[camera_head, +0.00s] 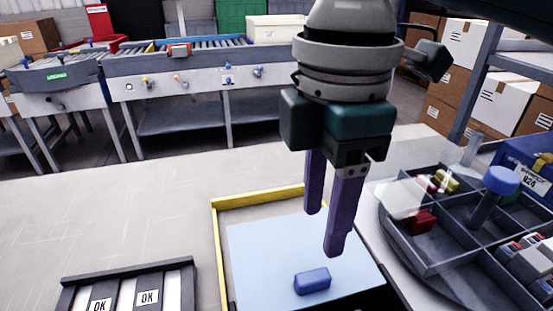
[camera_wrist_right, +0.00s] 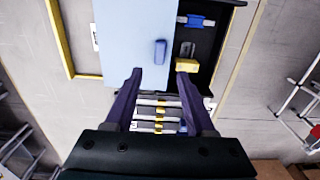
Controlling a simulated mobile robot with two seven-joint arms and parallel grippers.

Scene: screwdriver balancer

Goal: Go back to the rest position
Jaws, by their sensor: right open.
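My right gripper (camera_head: 325,231) hangs in the middle of the head view with its purple fingers pointing down. It is open, with nothing between its fingers. A blue block (camera_head: 312,281) lies on the light blue surface (camera_head: 265,262) of a yellow-edged tray, below and slightly left of the fingertips in the picture. In the right wrist view, the two fingers (camera_wrist_right: 158,74) are spread apart. The blue block (camera_wrist_right: 160,52) shows beyond them there, apart from both. My left gripper is in neither view.
A round divided bin (camera_head: 420,262) with red and yellow parts stands at the right. A dark rack (camera_head: 122,285) with OK labels is at the lower left. A yellow block (camera_wrist_right: 187,66) shows in the wrist view. Conveyor benches (camera_head: 185,85) stand behind. The table's left part is clear.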

